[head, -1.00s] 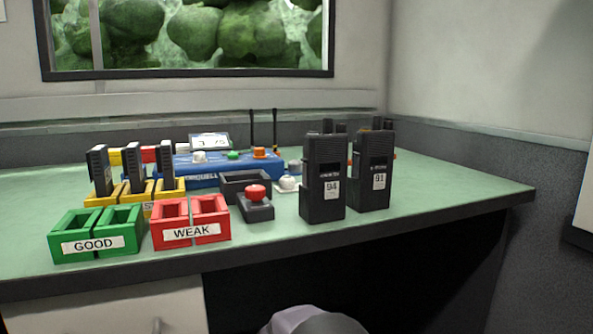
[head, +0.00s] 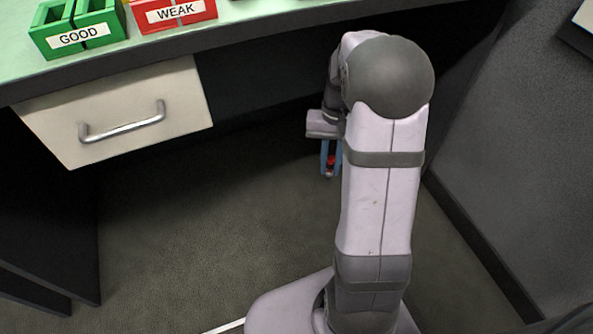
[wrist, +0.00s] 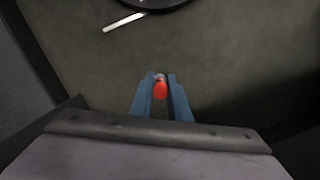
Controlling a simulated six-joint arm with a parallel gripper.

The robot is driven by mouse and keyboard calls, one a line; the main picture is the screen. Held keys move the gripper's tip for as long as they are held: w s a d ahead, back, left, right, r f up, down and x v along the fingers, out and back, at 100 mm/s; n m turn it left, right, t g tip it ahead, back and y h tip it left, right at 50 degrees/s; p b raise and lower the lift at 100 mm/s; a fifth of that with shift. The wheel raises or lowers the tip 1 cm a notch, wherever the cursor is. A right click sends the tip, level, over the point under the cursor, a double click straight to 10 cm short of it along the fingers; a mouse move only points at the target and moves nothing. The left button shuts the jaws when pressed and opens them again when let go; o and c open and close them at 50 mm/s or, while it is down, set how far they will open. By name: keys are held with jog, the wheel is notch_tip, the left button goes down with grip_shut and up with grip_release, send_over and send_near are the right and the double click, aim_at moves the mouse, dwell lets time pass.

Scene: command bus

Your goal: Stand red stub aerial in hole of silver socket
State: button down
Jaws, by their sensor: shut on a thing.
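My gripper (head: 329,172) hangs low over the floor, below the desk's front edge, with its blue fingers pointing down. It is shut on a small red piece, the red stub aerial (head: 331,160). In the wrist view the red aerial (wrist: 160,90) shows between the two blue fingertips (wrist: 160,80), with a small pale tip beyond it. The silver socket is not in view now.
The desk's front edge (head: 260,38) runs above my gripper. A pale drawer (head: 150,95) with a metal handle is at left. A green GOOD tray (head: 80,28) and red WEAK tray (head: 172,14) sit on the desk. Open floor (head: 190,220) lies below.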

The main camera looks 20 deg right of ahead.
jog(key=s+d+r+m+t+p, duration=0.1)
jog(key=s+d+r+m+p, duration=0.35)
jog(key=s+d+r, duration=0.4)
jog(key=s+d+r+m+p, duration=0.4)
jog(key=s+d+r+p, duration=0.15)
jog(key=d+r, duration=0.5)
jog(key=s+d+r+m+p, duration=0.1)
jog(key=s+d+r+p, duration=0.3)
jog(key=s+r, duration=0.35)
jog(key=s+d+r+m+p, duration=0.1)
jog(key=s+d+r+p, duration=0.3)
jog(key=s+r, duration=0.4)
jog(key=w+a+r+p, duration=0.3)
jog(key=w+r+p, duration=0.4)
jog(key=w, duration=0.4)
jog(key=w+a+r+y+p, duration=0.1)
jog(key=w+a+r+p, duration=0.1)
jog(key=w+r+p, duration=0.75)
jog(key=w+a+r+p, duration=0.3)
jog(key=w+r+p, duration=0.25)
jog(key=w, duration=0.65)
jog(key=w+a+m+t+h+p, duration=0.1)
jog(key=w+a+m+t+p, duration=0.1)
jog(key=w+a+m+p, duration=1.1)
jog(key=w+a+p, duration=0.7)
jog(key=w+p, duration=0.3)
jog(key=p, duration=0.1)
jog(key=shift+a+m+p, duration=0.3)
jog(key=shift+m+p, duration=0.05)
